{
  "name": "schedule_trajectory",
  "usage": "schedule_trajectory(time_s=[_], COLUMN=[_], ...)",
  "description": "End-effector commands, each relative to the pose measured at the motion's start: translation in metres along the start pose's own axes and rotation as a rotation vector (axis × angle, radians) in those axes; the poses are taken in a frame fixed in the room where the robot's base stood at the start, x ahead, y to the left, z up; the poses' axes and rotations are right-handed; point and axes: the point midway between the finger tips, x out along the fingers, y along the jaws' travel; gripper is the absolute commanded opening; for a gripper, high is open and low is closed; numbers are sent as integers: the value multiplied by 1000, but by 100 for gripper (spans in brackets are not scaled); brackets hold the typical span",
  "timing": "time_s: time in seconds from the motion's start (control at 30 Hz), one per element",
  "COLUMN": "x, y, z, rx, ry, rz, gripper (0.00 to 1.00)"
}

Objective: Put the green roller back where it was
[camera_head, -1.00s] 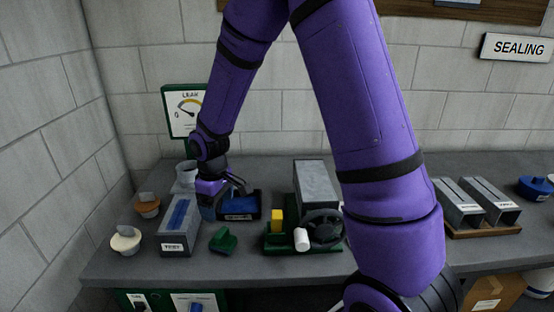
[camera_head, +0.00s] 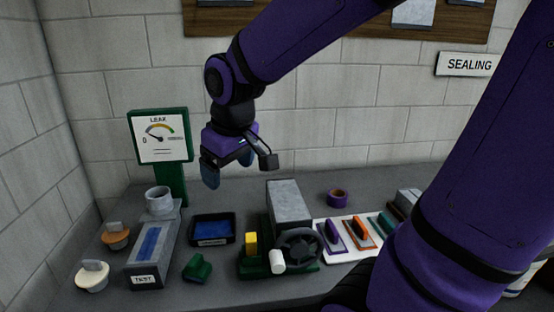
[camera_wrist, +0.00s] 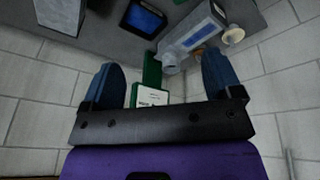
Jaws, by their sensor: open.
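My gripper (camera_head: 238,168) is raised above the back of the bench, right of the leak gauge. Its blue fingers stand apart with nothing between them, as the wrist view (camera_wrist: 160,82) also shows. A teal-green-handled tool (camera_head: 384,222) lies at the right end of a white mat (camera_head: 347,256), beside an orange-handled tool (camera_head: 360,232) and a purple-handled tool (camera_head: 329,236). My arm covers part of the mat's right side. A separate dark green piece (camera_head: 197,267) lies on the bench at front left. I cannot tell which green thing is the roller.
A black tray with a blue inside (camera_head: 212,240) sits below my gripper. The grey test duct (camera_head: 143,272) and leak gauge (camera_head: 172,140) stand left. A green-based machine with a handwheel (camera_head: 300,247) stands right of the tray. A purple ring (camera_head: 337,197) lies behind the mat.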

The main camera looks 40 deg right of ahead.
Motion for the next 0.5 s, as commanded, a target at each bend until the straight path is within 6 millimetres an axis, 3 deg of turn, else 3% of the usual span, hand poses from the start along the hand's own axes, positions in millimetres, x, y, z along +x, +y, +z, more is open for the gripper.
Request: schedule_trajectory(time_s=[0.2, 0.5], x=[-40, -74], y=[1, -1], z=[37, 86], rx=[84, 186], ry=[71, 148], rz=[4, -11], gripper=[85, 85])
